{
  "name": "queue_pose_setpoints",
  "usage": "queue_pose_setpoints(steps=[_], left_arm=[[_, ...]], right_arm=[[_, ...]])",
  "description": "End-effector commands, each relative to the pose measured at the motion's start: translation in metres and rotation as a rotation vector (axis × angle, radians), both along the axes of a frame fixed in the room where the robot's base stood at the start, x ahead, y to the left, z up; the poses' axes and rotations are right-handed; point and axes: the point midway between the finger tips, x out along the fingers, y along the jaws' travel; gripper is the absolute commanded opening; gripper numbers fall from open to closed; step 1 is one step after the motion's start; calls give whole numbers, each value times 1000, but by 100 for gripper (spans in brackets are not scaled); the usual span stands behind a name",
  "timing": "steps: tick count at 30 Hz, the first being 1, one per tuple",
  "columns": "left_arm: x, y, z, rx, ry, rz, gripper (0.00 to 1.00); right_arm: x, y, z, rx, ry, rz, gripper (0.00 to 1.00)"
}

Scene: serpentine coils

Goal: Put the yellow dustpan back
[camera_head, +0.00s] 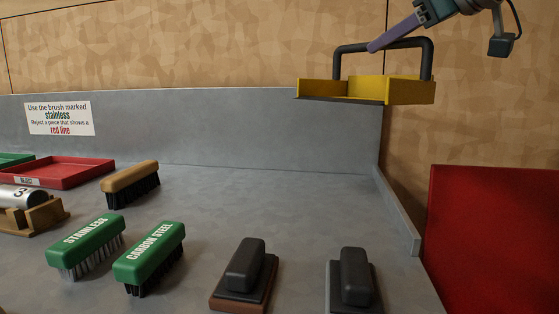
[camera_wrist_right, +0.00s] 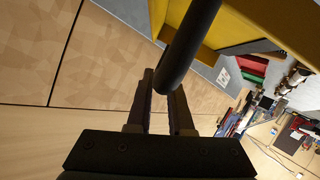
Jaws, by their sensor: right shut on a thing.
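The yellow dustpan (camera_head: 405,90) is at the upper right of the head view, held in the air above the back edge of the grey worktop (camera_head: 290,190). It has a black loop handle (camera_head: 428,58). My right gripper (camera_head: 374,47) comes in from the upper right and is shut on that handle. In the right wrist view the two fingers (camera_wrist_right: 165,95) meet the black handle (camera_wrist_right: 190,45), with the yellow pan (camera_wrist_right: 265,22) beyond it. My left gripper is not in view.
A red panel (camera_head: 495,240) stands at the right of the worktop. Two green brushes (camera_head: 85,248), a tan brush (camera_head: 130,182), two dark-handled blocks (camera_head: 245,270) and a red tray (camera_head: 65,172) are on the worktop. A sign (camera_head: 59,118) is on the back wall. The worktop's back right is clear.

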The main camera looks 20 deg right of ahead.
Motion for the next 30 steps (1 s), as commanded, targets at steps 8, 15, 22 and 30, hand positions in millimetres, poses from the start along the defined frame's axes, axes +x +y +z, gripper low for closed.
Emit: queue_pose_setpoints(steps=[8, 15, 22, 30], left_arm=[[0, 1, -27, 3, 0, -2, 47], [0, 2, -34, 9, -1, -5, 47], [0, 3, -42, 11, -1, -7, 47], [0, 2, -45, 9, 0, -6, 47]], right_arm=[[-1, 0, -86, -1, 2, 0, 0], [0, 0, -117, 0, -3, 0, 0], [0, 1, -144, 1, -1, 1, 0], [0, 1, -160, 1, -5, 1, 0]])
